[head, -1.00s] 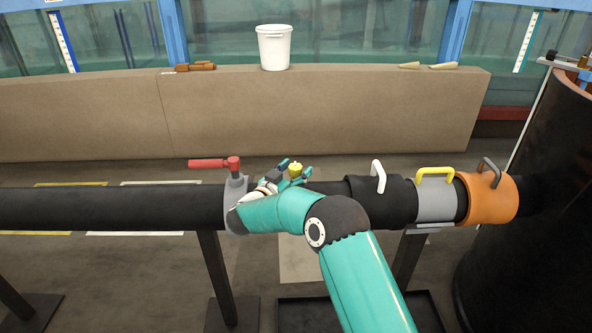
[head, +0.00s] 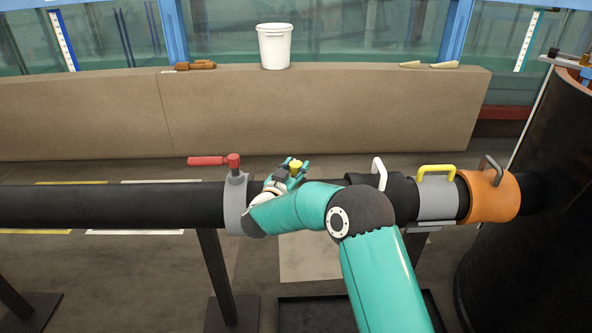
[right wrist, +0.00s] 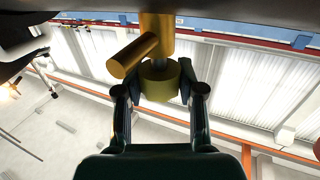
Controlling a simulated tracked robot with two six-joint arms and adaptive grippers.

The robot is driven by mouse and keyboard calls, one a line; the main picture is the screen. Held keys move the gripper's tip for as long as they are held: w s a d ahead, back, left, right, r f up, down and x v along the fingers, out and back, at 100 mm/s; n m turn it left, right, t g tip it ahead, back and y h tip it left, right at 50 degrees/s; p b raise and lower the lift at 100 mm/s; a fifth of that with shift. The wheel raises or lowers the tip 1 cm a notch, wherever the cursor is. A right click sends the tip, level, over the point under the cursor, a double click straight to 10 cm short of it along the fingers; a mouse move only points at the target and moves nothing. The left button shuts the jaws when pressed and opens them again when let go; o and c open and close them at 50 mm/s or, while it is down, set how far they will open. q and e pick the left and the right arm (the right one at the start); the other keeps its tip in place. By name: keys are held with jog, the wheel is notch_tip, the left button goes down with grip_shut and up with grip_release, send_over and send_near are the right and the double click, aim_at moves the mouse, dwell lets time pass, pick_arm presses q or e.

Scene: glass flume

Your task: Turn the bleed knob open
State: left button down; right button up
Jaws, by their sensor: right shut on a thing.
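The bleed knob is a small yellow knob (head: 296,165) on the black pipe (head: 130,207), right of the red-handled valve (head: 215,161). My right gripper (head: 292,175) is at the knob, with its fingers closed on it. In the right wrist view the yellow knob (right wrist: 160,82) sits between the two fingertips of my right gripper (right wrist: 160,92). A brass stem and side spout (right wrist: 133,55) show beyond the knob. My right arm hides part of the pipe behind it. My left gripper is not in view.
To the right on the pipe are a black sleeve with a white handle (head: 379,173), a grey one with a yellow handle (head: 436,173) and an orange one (head: 489,196). A white bucket (head: 275,47) stands on the ledge behind.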

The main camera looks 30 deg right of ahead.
jog(key=shift+s+d+f+n+t+y+b, duration=0.1)
jog(key=shift+f+n+t+y+b, duration=0.05)
jog(key=shift+n+t+y+b, duration=0.25)
jog(key=shift+d+f+n+t+y+b, duration=0.1)
jog(key=shift+n+t+y+b, duration=0.15)
jog(key=shift+n+t+y, duration=0.2)
jog(key=n+t+y+b, duration=0.2)
jog(key=n+y+b, duration=0.1)
jog(key=b, duration=0.1)
jog(key=n+t+y+b, duration=0.3)
jog(key=y+b, duration=0.1)
jog(key=shift+f+y+b, duration=0.15)
jog(key=shift+y+b, duration=0.1)
jog(key=shift+b, duration=0.15)
jog(key=shift+n+t+y+b, duration=0.25)
jog(key=shift+n+y+b, duration=0.3)
jog(key=shift+y, duration=0.35)
jog(key=shift+r+n+y, duration=0.2)
jog(key=shift+n+y, duration=0.1)
jog(key=shift+y, duration=0.3)
jog(key=shift+d+r+n+y+p, duration=0.1)
jog(key=shift+r+n+y+p, duration=0.1)
jog(key=shift+n+y+p, duration=0.5)
jog(key=n+y+p, duration=0.1)
jog(key=y+p, duration=0.2)
jog(key=shift+r+n, duration=0.1)
jog(key=shift+n, duration=0.2)
jog(key=shift+n+y+p, duration=0.3)
jog(key=shift+y+p, duration=0.25)
jog(key=shift+y, duration=0.15)
